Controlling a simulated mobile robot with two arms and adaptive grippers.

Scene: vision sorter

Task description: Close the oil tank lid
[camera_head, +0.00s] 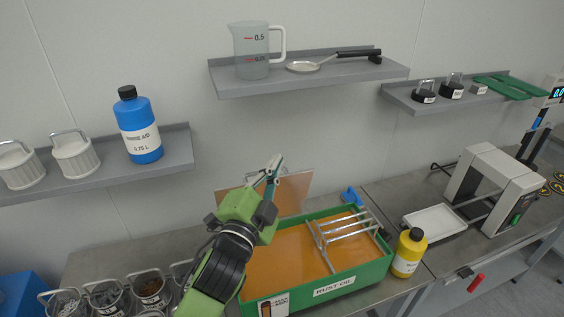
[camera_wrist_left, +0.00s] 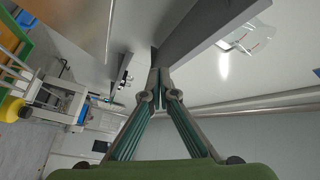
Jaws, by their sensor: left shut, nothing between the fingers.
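The oil tank (camera_head: 388,262) is a green open box labelled "RUST OIL", with orange-brown liquid inside. Its lid (camera_head: 296,190) is a translucent brownish panel standing raised behind the tank's back edge. My left gripper (camera_head: 277,162) is shut and empty, with its fingers pointing up near the top of the lid. In the head view I cannot tell whether it touches the lid. The left wrist view shows the shut fingertips (camera_wrist_left: 160,76) together. My left arm hides the tank's left part and some of the lid. My right gripper is not in view.
A metal rack (camera_head: 342,230) sits in the tank's right side. A yellow bottle (camera_head: 407,255) stands right of it, and metal baskets (camera_head: 107,297) at left. A shelf (camera_head: 310,81) with a jug (camera_head: 250,52) and pan hangs above. Another shelf (camera_head: 187,150) holds a blue bottle (camera_head: 139,127).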

